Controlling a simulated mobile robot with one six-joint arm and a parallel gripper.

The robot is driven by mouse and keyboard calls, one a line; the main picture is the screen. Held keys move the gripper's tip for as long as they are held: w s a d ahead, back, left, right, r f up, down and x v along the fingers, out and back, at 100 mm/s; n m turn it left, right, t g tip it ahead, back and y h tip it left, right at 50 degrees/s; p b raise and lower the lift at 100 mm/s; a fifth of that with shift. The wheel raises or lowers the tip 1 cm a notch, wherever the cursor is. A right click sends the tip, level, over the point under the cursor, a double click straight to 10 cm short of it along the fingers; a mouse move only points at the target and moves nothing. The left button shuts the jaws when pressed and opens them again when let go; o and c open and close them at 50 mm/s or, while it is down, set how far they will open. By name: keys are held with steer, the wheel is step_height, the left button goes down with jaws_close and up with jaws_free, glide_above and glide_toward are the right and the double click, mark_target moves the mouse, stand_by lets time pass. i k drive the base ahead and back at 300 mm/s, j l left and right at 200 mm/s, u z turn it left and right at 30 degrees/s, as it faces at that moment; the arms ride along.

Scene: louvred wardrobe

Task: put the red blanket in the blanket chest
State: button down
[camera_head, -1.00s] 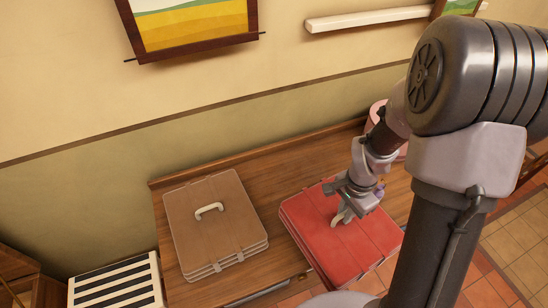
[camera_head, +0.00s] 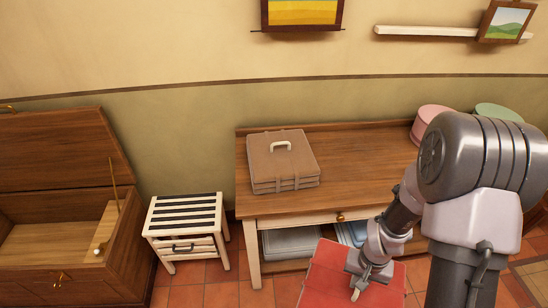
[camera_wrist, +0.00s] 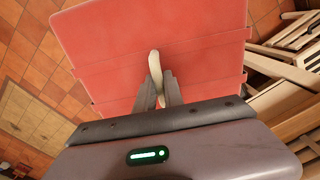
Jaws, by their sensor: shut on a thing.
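The red blanket (camera_head: 335,275) is a flat folded bundle with straps and a cream handle. My gripper (camera_head: 360,282) is shut on that handle and holds the blanket in front of the table, off the tabletop. In the wrist view the blanket (camera_wrist: 200,50) fills the upper middle, with the gripper (camera_wrist: 157,85) closed around the cream handle. The wooden blanket chest (camera_head: 130,245) stands at the far left with its lid raised against the wall. Its inside shows in part, and I see no blanket in it.
A brown folded bundle (camera_head: 285,170) with a handle lies on the wooden table (camera_head: 370,165). A striped white stand (camera_head: 187,215) is between table and chest. Pink (camera_head: 433,118) and green (camera_head: 498,112) round boxes sit at the table's right. Tiled floor is clear in front.

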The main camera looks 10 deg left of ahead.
mark_target(22, 259)
steer(key=k+j+u, duration=0.15)
steer(key=j, duration=1.9)
steer(key=j+u, duration=0.15)
steer(key=j, duration=1.9)
steer(key=j+u, duration=0.15)
steer(key=j, duration=1.95)
steer(key=i+j, duration=0.15)
steer(key=j, duration=0.25)
steer(key=i+j+u, duration=0.1)
steer(key=j, duration=0.35)
steer(key=i+j, duration=0.45)
steer(key=j, duration=0.35)
steer(key=u, duration=0.05)
